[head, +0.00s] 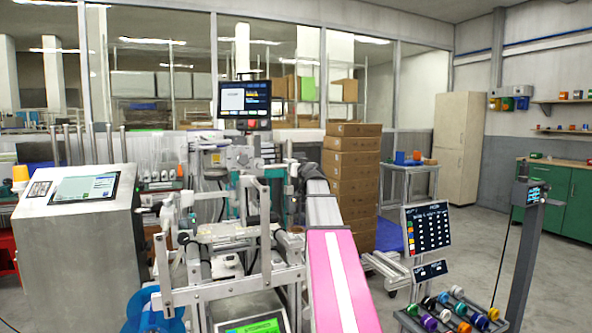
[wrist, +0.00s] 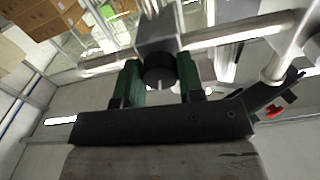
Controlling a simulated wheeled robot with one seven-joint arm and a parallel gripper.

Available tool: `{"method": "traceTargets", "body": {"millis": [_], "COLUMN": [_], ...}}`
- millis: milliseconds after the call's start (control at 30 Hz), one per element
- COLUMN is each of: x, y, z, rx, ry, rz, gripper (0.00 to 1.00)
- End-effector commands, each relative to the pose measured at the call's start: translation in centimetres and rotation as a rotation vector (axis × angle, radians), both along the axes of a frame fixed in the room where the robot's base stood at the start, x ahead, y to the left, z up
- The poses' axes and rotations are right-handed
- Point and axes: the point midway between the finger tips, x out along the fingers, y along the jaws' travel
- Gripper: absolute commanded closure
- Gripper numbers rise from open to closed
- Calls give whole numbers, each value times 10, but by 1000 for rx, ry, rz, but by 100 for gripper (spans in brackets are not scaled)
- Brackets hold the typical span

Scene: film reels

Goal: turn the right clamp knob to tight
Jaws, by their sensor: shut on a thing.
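In the wrist view, my gripper (wrist: 159,84) has its two green-padded fingers on either side of a dark round clamp knob (wrist: 159,68). It is shut on this knob, which sits under a grey metal block (wrist: 156,28) on a pale rail. The fingers cover the knob's sides, and no mark of its turn position can be read. In the head view, the grey metal machine frame (head: 262,275) stands in the middle. The knob cannot be made out there among the crowded parts.
In the wrist view, a dark bracket with a red piece (wrist: 274,111) is close to my gripper's right. In the head view, a pink-topped conveyor (head: 338,285) runs beside the frame, a steel cabinet (head: 85,255) stands left, and coloured reels (head: 458,309) lie at the lower right.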

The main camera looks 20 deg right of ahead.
Motion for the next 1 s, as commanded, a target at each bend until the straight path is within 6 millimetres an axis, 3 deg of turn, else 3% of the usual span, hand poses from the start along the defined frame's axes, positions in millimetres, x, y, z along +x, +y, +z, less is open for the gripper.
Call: {"method": "traceTargets", "body": {"millis": [1000], "x": [0], "y": [0], "z": [0], "rx": [966], "ry": [33], "rz": [0], "gripper": [88]}}
